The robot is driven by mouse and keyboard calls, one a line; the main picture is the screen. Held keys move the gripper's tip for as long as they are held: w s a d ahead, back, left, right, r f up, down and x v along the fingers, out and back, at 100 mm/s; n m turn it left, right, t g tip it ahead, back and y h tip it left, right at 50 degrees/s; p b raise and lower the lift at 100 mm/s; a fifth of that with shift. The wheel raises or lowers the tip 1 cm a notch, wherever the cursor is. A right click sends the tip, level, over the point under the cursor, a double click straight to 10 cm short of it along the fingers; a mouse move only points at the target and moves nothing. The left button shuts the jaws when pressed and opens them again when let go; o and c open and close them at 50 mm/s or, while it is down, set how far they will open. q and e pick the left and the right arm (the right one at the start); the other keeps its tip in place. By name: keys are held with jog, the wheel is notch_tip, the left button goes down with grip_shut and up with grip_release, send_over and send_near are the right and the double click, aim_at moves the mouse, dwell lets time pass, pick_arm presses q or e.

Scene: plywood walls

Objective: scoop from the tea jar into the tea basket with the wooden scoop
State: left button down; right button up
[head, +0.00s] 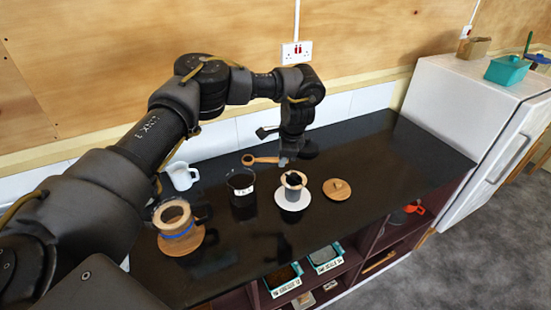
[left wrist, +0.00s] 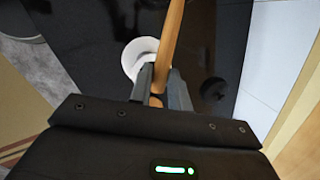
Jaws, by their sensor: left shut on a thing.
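My left gripper (head: 284,160) is shut on the wooden scoop (head: 262,159), which extends to the left toward the wall side of the black counter. The scoop's handle also shows between the fingers in the left wrist view (left wrist: 170,42). A vessel with a wooden rim and dark inside (head: 293,190) stands on a white saucer (head: 291,205), just in front of the gripper. A dark jar with a white label (head: 241,186) stands left of it. A blue-banded vessel with a wooden rim (head: 176,219) stands at left. I cannot tell which is the tea jar or the tea basket. My right gripper is out of view.
A round wooden lid (head: 337,189) lies right of the saucer. A white pitcher (head: 182,175) stands at the back left. A wooden coaster (head: 184,244) lies under the blue-banded vessel. The counter's right part is clear, beside a white cabinet (head: 465,125).

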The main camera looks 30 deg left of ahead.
pick_arm(q)
jog(key=s+d+n+b, duration=0.3)
jog(key=s+d+b, duration=0.3)
jog(key=d, duration=0.3)
jog(key=s+r+n+g+b, duration=0.1)
jog(key=s+n+b, duration=0.4)
jog(key=s, duration=0.6)
jog(key=shift+r+g, duration=0.4)
jog(key=shift+g, duration=0.2)
jog(key=shift+s, duration=0.1)
